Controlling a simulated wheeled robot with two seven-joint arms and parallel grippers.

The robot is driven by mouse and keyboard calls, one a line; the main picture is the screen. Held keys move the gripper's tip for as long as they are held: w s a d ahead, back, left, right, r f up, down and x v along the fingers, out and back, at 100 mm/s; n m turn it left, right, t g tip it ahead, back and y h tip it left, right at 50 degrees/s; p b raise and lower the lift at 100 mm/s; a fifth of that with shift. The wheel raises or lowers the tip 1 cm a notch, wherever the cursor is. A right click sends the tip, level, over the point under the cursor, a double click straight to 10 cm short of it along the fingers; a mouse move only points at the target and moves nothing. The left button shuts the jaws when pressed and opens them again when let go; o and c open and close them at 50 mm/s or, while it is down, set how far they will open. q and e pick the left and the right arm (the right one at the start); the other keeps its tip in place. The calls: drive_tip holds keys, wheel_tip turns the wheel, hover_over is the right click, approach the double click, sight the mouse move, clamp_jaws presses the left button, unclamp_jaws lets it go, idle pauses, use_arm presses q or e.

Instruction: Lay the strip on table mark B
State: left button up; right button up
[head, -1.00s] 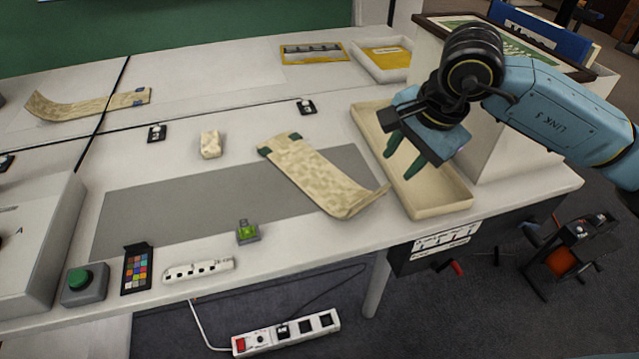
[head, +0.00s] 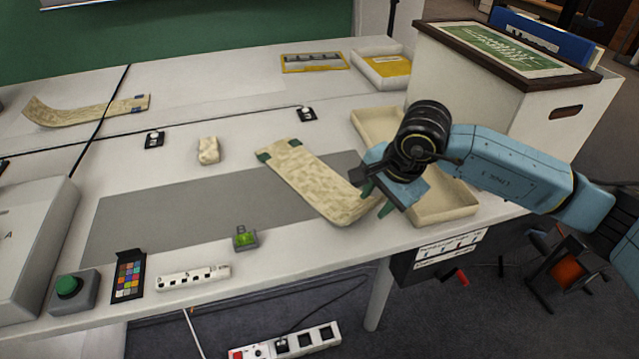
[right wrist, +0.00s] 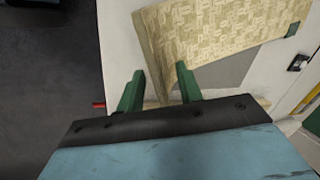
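A beige patterned strip (head: 318,182) with green corners at its far end lies diagonally on the table, partly over the grey mat. Its near end curls up; it also shows in the right wrist view (right wrist: 215,35). My right gripper (head: 377,199) is at that curled end, its green fingers apart and pointing down. In the right wrist view the strip's end edge shows between and beyond the open fingers (right wrist: 158,80); I cannot tell whether they touch it. A second beige strip (head: 85,112) with blue corners lies at the back left. I cannot read a mark B. My left gripper is not in view.
A shallow cream tray (head: 447,207) is partly behind my right gripper, with a large white box (head: 510,100) beyond. A small beige block (head: 208,150), a green-topped device (head: 245,238) and a white power strip (head: 193,278) surround the grey mat (head: 150,215), whose left part is clear.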

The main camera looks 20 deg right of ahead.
clamp_jaws()
drive_tip(key=shift+r, duration=0.2)
idle(0.3)
